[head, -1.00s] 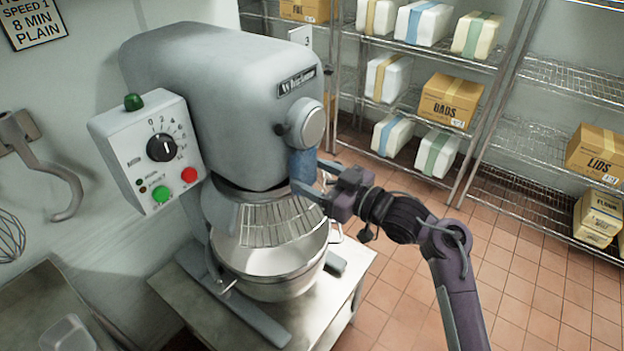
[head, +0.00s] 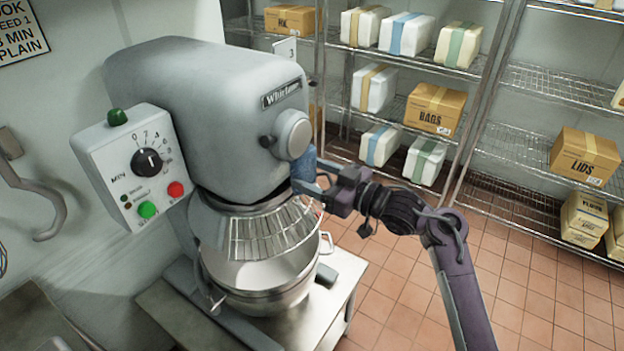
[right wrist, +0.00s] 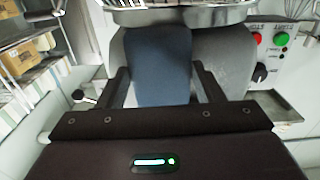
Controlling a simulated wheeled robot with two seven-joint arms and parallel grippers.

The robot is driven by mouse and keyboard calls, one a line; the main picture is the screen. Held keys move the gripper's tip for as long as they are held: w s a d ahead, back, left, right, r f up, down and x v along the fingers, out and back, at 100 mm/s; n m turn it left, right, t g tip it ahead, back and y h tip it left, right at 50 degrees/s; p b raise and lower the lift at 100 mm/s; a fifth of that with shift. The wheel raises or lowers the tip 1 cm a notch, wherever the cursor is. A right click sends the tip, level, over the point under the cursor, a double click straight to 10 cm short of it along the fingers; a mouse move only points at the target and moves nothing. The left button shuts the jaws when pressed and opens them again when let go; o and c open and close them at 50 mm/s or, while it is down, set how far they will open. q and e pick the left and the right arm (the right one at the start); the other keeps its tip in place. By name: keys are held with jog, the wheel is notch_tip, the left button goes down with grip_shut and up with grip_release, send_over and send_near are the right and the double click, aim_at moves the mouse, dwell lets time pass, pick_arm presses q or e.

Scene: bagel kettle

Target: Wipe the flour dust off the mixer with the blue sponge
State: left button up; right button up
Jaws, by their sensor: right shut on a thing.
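The grey mixer (head: 215,105) stands on a steel table, with a control box on its left side and a wire-guarded bowl (head: 262,285) below its head. No flour dust can be made out clearly on the mixer in these views. My right gripper (head: 316,186) is shut on the blue sponge (head: 304,168) at the front of the mixer head, just below the round hub. In the right wrist view the sponge (right wrist: 158,65) sits between the two fingers, with the grey mixer close behind it. Whether the sponge touches the mixer cannot be told. My left gripper is not in view.
The steel table (head: 335,290) under the mixer has little bare room. Wire shelves (head: 545,150) with boxes and wrapped packs stand behind to the right. A dough hook (head: 45,205) hangs on the left wall. Tiled floor lies clear on the right.

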jog(key=shift+w+d, duration=0.3)
jog(key=shift+w, duration=0.15)
jog(key=shift+s+a+p, duration=0.55)
jog(key=shift+s+a, duration=0.3)
jog(key=shift+s, duration=0.3)
jog(key=shift+s+a+p, duration=0.55)
jog(key=shift+s+a, duration=0.35)
jog(key=shift+s, duration=0.3)
jog(key=shift+s+a+p, duration=0.55)
jog(key=shift+s+a, duration=0.3)
jog(key=shift+s, duration=0.3)
jog(key=shift+w+d+b, duration=0.25)
jog(key=shift+w+d, duration=0.6)
jog(key=shift+w, duration=0.35)
jog(key=shift+w+d+b, duration=0.25)
jog(key=shift+w+d, duration=0.65)
jog(key=shift+w, duration=0.25)
jog(key=shift+w+d+b, duration=0.25)
jog(key=shift+w+d, duration=0.6)
jog(key=shift+w, duration=0.35)
jog(key=shift+s, duration=0.1)
jog(key=shift+p+v, duration=0.5)
jog(key=shift+v, duration=0.25)
jog(key=p+v, duration=0.2)
jog(key=v, duration=0.4)
jog(key=shift+d, duration=0.15)
